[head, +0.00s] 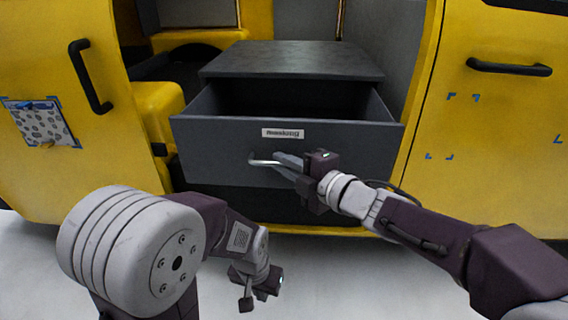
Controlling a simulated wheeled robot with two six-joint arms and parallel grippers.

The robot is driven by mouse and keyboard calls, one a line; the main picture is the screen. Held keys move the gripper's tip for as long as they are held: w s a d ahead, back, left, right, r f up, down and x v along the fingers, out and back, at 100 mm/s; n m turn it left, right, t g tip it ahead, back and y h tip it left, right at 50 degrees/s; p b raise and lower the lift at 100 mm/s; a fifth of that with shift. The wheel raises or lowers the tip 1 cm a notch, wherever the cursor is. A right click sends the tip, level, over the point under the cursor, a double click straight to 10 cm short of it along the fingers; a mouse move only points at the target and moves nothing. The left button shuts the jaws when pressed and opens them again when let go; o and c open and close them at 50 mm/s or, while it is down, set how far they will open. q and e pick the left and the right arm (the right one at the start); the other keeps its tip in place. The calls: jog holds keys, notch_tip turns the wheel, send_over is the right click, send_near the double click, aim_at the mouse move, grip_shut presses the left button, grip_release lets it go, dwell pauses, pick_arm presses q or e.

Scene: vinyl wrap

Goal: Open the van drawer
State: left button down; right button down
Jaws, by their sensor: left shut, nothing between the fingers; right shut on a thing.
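The van drawer (222,152) is a dark grey box drawer with a white label on its front, set in a grey cabinet (290,58) inside the yellow van. It is pulled out, and its dark inside shows behind the front panel. Its silver handle (264,162) is on the front below the label. My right gripper (282,163) is shut on the handle, and its fingers hide the right part of it. My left gripper (246,303) is shut and empty, low in front of the van and apart from the drawer.
A yellow van door with a black handle (90,77) and a patterned sheet (38,122) is at left. A yellow panel with a black handle (508,68) and blue corner marks is at right. The pale floor (350,275) in front is clear apart from my arms.

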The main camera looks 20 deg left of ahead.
jog(key=c, duration=1.8)
grip_release()
jog(key=shift+o, duration=0.2)
jog(key=p+v, duration=0.3)
jog(key=v, duration=0.6)
